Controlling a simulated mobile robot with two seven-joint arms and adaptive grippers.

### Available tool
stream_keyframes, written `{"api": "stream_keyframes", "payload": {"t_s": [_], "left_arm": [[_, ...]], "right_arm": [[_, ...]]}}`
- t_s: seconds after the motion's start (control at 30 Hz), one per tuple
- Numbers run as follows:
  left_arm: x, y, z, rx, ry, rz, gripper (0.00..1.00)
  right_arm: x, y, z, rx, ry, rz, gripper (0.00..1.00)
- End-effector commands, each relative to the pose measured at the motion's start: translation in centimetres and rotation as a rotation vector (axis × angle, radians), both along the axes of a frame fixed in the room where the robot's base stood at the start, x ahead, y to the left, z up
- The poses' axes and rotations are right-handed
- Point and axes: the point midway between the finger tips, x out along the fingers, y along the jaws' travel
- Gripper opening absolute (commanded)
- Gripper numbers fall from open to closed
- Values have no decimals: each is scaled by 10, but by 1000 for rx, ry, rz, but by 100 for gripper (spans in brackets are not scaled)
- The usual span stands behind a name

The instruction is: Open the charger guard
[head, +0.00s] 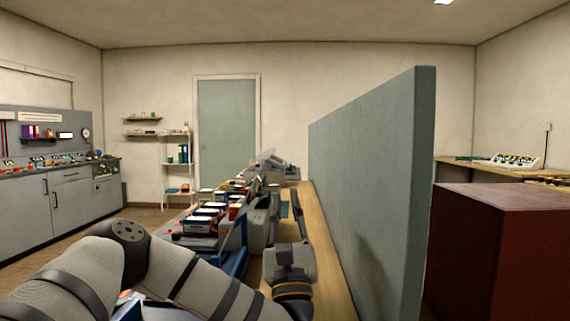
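A row of dark battery units with pale tops (205,217) stands on the long bench, left of the grey partition. Grey device housings (260,222) stand just right of them. I cannot make out for certain which part is the charger guard. My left arm crosses the lower part of the head view, and my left gripper (290,258) is over the bench at its near end, close to the grey housings. Its fingers are small and dark, and I cannot tell whether they are open or touching anything. My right gripper is not in view.
A tall grey partition (365,165) runs along the bench's right side, close to my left gripper. A bare wooden strip of the bench (322,235) lies between. A dark red block (505,235) stands at right. Grey cabinets (75,205) line the left wall.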

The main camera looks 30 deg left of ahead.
Motion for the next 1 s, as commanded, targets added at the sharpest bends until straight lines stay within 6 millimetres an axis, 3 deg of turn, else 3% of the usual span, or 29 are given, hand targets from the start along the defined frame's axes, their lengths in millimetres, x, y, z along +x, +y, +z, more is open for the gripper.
{"api": "stream_keyframes", "payload": {"t_s": [0.03, 0.1, 0.4, 0.73, 0.77, 0.83, 1.0], "left_arm": [[2, 0, 16, 8, -14, -2, 18], [6, 8, 28, 12, -24, 6, 18], [43, 37, 59, 4, -7, 6, 18], [48, 40, 62, 2, -3, 4, 18], [48, 40, 62, 2, -3, 4, 16], [48, 40, 62, 2, -3, 4, 0], [48, 40, 62, 2, -3, 4, 0]], "right_arm": [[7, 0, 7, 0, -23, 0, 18], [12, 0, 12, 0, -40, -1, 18], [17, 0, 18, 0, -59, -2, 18], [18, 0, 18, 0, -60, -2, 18], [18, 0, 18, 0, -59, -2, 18], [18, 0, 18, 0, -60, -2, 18], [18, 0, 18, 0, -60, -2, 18]]}}
